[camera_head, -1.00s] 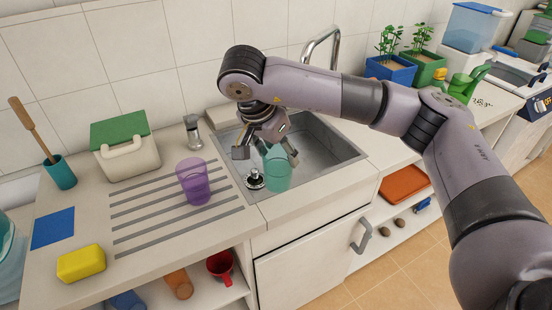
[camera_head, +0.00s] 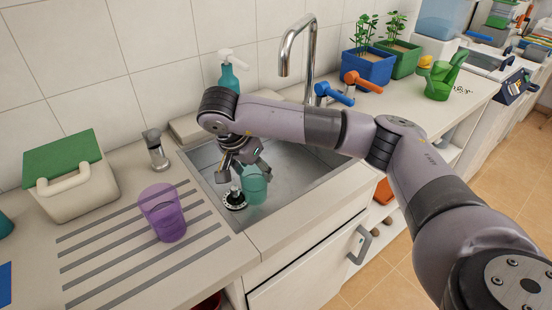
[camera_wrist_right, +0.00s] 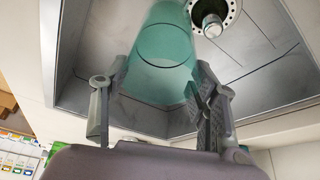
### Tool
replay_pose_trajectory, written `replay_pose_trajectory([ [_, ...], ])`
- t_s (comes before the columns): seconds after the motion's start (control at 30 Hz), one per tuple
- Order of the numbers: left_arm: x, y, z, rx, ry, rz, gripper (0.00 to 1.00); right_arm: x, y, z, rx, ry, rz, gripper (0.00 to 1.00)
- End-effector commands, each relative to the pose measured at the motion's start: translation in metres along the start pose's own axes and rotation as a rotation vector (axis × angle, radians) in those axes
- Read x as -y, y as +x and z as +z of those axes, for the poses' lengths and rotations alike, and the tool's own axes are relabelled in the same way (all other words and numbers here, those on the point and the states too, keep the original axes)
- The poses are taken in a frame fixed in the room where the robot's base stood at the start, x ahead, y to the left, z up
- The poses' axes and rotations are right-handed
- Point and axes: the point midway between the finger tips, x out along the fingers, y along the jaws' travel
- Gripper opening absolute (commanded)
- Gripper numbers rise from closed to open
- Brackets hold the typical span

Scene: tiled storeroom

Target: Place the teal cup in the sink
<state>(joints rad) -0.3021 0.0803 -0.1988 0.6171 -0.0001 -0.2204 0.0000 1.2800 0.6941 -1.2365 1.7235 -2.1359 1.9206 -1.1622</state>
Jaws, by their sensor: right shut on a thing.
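The teal cup (camera_head: 254,189) is a translucent tumbler, upright inside the sink basin, beside the drain. Whether its base touches the basin floor I cannot tell. My right gripper (camera_head: 244,174) reaches down into the basin and is shut on the cup. In the right wrist view the cup (camera_wrist_right: 165,45) lies between the two fingers (camera_wrist_right: 150,92). The sink (camera_head: 315,184) is a grey metal basin set in the counter. My left gripper is not in view.
The drain plug (camera_head: 234,199) stands just left of the cup. A purple cup (camera_head: 163,213) stands on the ribbed drainboard. A tall faucet (camera_head: 311,50), a teal soap bottle (camera_head: 228,74) and blue and orange taps (camera_head: 335,94) line the sink's back. The drainboard's front is clear.

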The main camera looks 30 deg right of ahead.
Motion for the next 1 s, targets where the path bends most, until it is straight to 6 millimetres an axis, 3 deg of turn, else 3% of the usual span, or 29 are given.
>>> replay_pose_trajectory([
  [0.03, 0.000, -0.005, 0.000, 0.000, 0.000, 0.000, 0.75, -0.002, 0.004, -0.016, 0.000, 0.008, 0.004, 0.33],
  [0.3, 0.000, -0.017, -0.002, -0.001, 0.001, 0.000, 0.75, -0.002, 0.032, -0.083, 0.000, 0.006, 0.004, 0.33],
  [0.5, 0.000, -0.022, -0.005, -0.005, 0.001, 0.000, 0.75, -0.001, 0.047, -0.118, 0.001, 0.002, 0.002, 0.33],
  [0.67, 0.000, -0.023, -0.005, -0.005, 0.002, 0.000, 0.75, -0.001, 0.053, -0.126, 0.001, -0.001, 0.001, 0.33],
  [1.0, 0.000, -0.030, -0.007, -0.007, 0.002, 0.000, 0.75, -0.001, 0.085, -0.113, 0.000, -0.001, 0.001, 0.33],
])
